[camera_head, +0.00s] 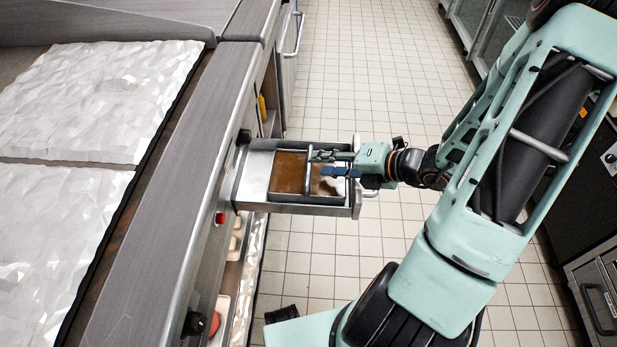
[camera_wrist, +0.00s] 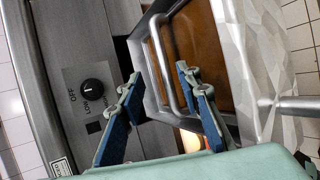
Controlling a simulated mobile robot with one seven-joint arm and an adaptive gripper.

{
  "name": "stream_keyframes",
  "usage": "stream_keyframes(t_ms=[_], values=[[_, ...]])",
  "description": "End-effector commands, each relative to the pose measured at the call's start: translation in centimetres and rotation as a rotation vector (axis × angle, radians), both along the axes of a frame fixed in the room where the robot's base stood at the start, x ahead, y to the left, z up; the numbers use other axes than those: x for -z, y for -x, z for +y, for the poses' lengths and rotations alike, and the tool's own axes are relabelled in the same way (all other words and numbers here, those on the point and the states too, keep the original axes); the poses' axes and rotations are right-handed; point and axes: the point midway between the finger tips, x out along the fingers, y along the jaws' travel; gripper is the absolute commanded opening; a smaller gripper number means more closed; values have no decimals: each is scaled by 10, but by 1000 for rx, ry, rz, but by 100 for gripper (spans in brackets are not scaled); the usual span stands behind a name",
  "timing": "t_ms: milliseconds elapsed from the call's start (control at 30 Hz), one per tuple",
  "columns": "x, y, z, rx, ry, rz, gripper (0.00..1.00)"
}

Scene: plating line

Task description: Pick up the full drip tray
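The drip tray (camera_head: 288,172) holds brown liquid and sits in a pulled-out metal drawer (camera_head: 300,209) at the middle of the head view. A metal bar handle (camera_head: 308,172) crosses over the tray. In the wrist view the tray's brown contents (camera_wrist: 205,45) and the handle (camera_wrist: 163,62) show just beyond my fingers. My gripper (camera_head: 322,164) reaches in over the tray from the right. In the wrist view my gripper (camera_wrist: 160,84) is open, with its two fingers apart and the handle in the gap between or just past their tips. I cannot tell whether they touch it.
The grey counter (camera_head: 155,240) with crumpled foil (camera_head: 90,100) lies left of the drawer. A control knob (camera_wrist: 92,90) is on its front panel in the wrist view. The tiled floor (camera_head: 360,60) is clear beyond the drawer. A dark appliance (camera_head: 595,230) stands at right.

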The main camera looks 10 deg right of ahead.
Motion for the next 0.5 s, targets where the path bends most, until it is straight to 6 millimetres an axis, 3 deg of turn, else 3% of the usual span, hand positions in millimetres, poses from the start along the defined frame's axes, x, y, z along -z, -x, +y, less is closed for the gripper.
stream_keyframes(t_ms=[500], values=[[37, -37, 30, -1, 3, -1, 32]])
